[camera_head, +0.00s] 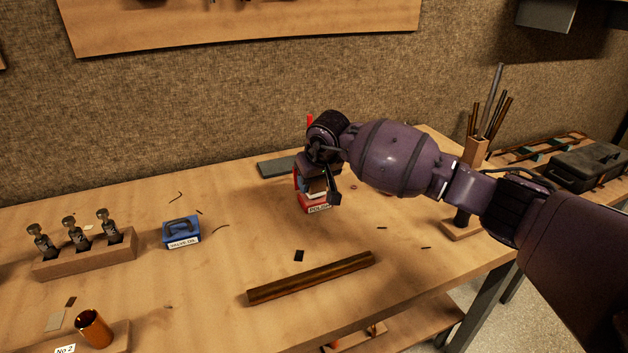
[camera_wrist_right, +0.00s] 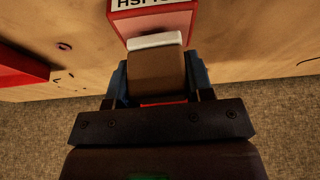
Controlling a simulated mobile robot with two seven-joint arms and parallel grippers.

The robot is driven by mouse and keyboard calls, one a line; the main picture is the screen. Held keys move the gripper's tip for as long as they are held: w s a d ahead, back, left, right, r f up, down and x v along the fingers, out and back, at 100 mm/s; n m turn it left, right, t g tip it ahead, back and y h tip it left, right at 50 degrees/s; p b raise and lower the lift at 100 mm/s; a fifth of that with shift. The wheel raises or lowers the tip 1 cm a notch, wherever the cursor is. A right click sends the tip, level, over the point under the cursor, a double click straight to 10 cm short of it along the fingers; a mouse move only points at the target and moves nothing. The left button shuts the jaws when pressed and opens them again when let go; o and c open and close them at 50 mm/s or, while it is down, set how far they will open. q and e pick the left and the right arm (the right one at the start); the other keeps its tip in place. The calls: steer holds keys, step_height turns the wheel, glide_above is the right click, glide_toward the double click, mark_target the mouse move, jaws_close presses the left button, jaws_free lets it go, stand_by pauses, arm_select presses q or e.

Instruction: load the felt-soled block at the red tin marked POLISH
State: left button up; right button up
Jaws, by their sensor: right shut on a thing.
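The red tin marked POLISH (camera_head: 314,206) stands on the bench, its label facing front. In the right wrist view the tin (camera_wrist_right: 184,20) is at the top, its label upside down and its inside pinkish. My right gripper (camera_head: 319,184) points down at the tin and is shut on the felt-soled block (camera_wrist_right: 155,72), a brown block with a white sole. The sole overlaps the pinkish inside in that view; whether it touches, I cannot tell. The gripper and wrist hide part of the tin in the head view. My left gripper is not in view.
A blue VALVE OIL tin (camera_head: 182,233) and a wooden rack (camera_head: 85,255) with several valves are at left. A dark rod (camera_head: 312,278) lies in front. A grey slab (camera_head: 278,167) is behind the tin. A wooden holder (camera_head: 475,150) with rods stands at right.

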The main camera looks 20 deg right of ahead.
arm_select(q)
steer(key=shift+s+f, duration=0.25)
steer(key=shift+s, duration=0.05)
arm_select(e)
steer(key=shift+f, duration=0.1)
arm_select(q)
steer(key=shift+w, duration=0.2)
arm_select(e)
steer(key=shift+f, duration=0.35)
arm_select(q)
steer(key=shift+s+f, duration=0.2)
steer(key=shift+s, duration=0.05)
arm_select(e)
steer(key=shift+f, duration=0.2)
stand_by(0.5)
steer(key=shift+r, duration=0.1)
steer(key=shift+r, duration=1.65)
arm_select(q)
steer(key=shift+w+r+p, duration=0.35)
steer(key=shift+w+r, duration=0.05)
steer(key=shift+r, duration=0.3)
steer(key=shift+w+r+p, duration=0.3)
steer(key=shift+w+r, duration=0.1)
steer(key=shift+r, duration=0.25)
arm_select(e)
steer(key=shift+r, duration=1.85)
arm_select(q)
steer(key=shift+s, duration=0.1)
